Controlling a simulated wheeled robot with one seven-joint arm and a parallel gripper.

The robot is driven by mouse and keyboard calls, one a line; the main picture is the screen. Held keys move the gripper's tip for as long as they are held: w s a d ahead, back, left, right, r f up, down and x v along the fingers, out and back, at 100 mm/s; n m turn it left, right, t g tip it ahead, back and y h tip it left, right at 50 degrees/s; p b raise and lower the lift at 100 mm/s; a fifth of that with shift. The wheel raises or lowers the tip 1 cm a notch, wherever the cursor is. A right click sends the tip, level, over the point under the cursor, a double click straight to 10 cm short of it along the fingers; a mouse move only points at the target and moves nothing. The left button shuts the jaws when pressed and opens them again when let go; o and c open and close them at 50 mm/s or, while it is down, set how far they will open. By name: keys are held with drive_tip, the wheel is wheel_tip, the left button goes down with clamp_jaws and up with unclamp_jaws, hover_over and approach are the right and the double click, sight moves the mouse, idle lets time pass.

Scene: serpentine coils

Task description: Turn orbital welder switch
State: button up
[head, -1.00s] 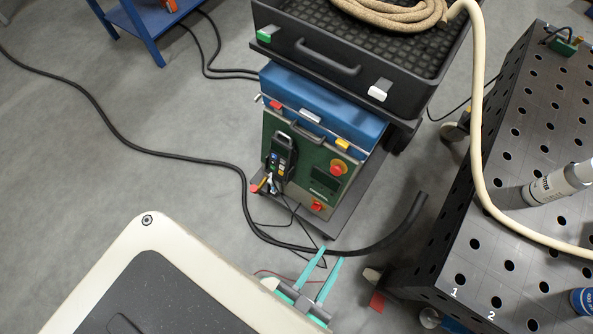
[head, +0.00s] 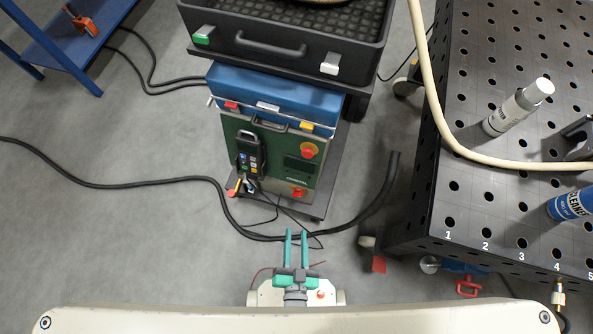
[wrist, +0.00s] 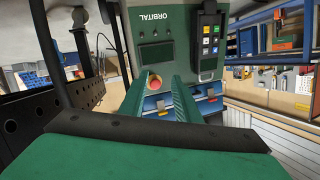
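The orbital welder (head: 285,165) is a green-fronted box under a blue case, on a low cart ahead of me. Its front has a round red knob on a yellow base (head: 308,150), at the upper right in the head view. A smaller red control (head: 298,192) sits near the lower right corner. The wrist view shows the front upside down, with the ORBITAL label and the red knob (wrist: 154,82) visible between the fingers. My gripper (head: 296,232) is open and empty, its teal fingers pointing at the welder from a short distance, touching nothing.
A handheld controller (head: 249,153) hangs on the welder's left front. A black tray (head: 270,42) stands above it. A black cable (head: 180,181) crosses the floor near my fingertips. A perforated table (head: 450,190) with a hose and cans stands at right. Open floor lies left.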

sight(298, 196)
drive_tip(key=w+f+m, duration=0.3)
drive_tip(key=w+f, duration=0.1)
drive_tip(key=f, duration=0.7)
drive_tip(key=w+f+m, duration=0.3)
drive_tip(key=w+f, duration=0.2)
drive_tip(key=f, duration=0.7)
drive_tip(key=x, duration=1)
drive_tip(key=shift+w+d+f, duration=0.3)
drive_tip(key=shift+d+f, duration=0.1)
clamp_jaws()
